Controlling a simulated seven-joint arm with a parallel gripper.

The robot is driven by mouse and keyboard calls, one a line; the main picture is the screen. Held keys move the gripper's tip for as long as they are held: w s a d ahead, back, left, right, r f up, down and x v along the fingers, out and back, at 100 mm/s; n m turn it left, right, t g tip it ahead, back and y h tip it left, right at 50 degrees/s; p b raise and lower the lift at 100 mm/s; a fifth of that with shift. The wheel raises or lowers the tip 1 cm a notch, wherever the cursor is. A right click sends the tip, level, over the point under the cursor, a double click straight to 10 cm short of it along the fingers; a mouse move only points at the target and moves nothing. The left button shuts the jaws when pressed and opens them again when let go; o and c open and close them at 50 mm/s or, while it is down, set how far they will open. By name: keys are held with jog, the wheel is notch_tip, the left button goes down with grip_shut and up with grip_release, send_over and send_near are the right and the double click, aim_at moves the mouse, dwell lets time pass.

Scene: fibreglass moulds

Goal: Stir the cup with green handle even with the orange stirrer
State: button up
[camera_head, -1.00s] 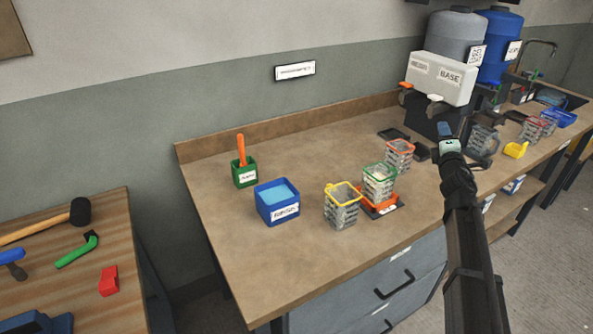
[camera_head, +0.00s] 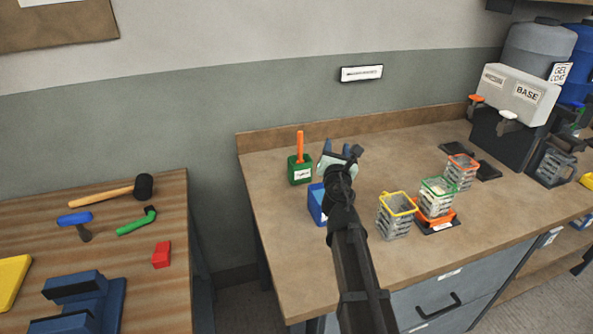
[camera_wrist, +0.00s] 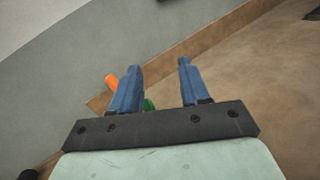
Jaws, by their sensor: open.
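The orange stirrer (camera_head: 300,146) stands upright in a small green labelled holder (camera_head: 300,171) at the left end of the bench. The green-rimmed cup (camera_head: 437,197) is a clear cup with pale contents, standing on an orange scale (camera_head: 440,221). My gripper (camera_head: 341,150) is open and empty, to the right of the stirrer at about its height in the head view. In the wrist view its two blue fingers (camera_wrist: 157,82) are spread apart. There the stirrer's orange tip (camera_wrist: 111,81) and a bit of the green holder (camera_wrist: 149,104) show beside and behind the left finger.
A blue bin (camera_head: 316,204) is partly hidden by my arm. A yellow-rimmed cup (camera_head: 396,214) stands left of the scale and an orange-rimmed cup (camera_head: 461,171) behind it. A white BASE dispenser (camera_head: 516,94) is at right. A tool table (camera_head: 160,290) stands left, across a gap.

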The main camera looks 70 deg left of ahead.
aim_at(300, 145)
jog(key=s+f+n, duration=0.3)
jog(key=s+f, duration=0.2)
jog(key=s, duration=0.7)
jog(key=shift+h, duration=0.3)
jog(key=x, duration=1.4)
jog(key=shift+r, duration=0.15)
jog(key=shift+c, duration=0.4)
grip_shut()
jog(key=shift+r, duration=5.55)
